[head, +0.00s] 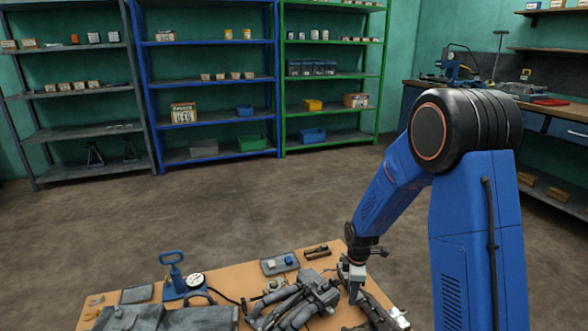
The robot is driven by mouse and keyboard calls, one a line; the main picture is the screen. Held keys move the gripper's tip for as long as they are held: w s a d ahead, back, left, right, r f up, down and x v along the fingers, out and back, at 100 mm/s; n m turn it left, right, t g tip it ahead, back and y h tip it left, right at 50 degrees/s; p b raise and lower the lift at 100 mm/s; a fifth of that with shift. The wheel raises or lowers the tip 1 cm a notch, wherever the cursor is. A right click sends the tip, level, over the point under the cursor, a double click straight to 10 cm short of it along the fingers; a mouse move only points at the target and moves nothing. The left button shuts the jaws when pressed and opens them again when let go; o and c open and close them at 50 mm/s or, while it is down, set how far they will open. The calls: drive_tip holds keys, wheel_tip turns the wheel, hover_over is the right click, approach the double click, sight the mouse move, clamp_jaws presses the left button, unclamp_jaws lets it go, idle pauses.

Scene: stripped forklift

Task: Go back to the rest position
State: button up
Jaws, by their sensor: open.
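My gripper (354,283) points down over the right part of the wooden table (210,277), at the end of my blue arm. It is close to the grey metal forklift parts (300,300) in the middle of the table. Its fingers are small here and I see nothing held between them. I cannot tell whether the fingertips touch the parts below. More dark metal parts (375,312) lie just right of the gripper, partly hidden by it.
A blue hand pump with a gauge (195,281) stands at the table's left. A small grey tray (280,264) lies at the back edge. Grey, blue and green shelves (210,80) line the far wall. A workbench (550,112) stands at right. The floor (200,215) between is clear.

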drive_tip(key=s+d+r+m+t, duration=0.15)
drive_tip(key=s+r+m, duration=0.35)
drive_tip(key=r, duration=0.6)
drive_tip(key=s+d+r+m+t, duration=0.1)
drive_tip(key=s+d+r+m, duration=0.1)
drive_tip(key=s+r, duration=0.65)
drive_tip(key=s+d+r+m+t, duration=0.1)
drive_tip(key=s+r+m, duration=0.3)
drive_tip(key=s, duration=0.5)
drive_tip(key=s+d+r+m+t, duration=0.1)
drive_tip(key=s+r+m, duration=0.4)
drive_tip(key=s, duration=0.5)
drive_tip(key=shift+d+r, duration=0.5)
drive_tip(key=shift+r, duration=0.45)
drive_tip(key=shift+s, duration=0.1)
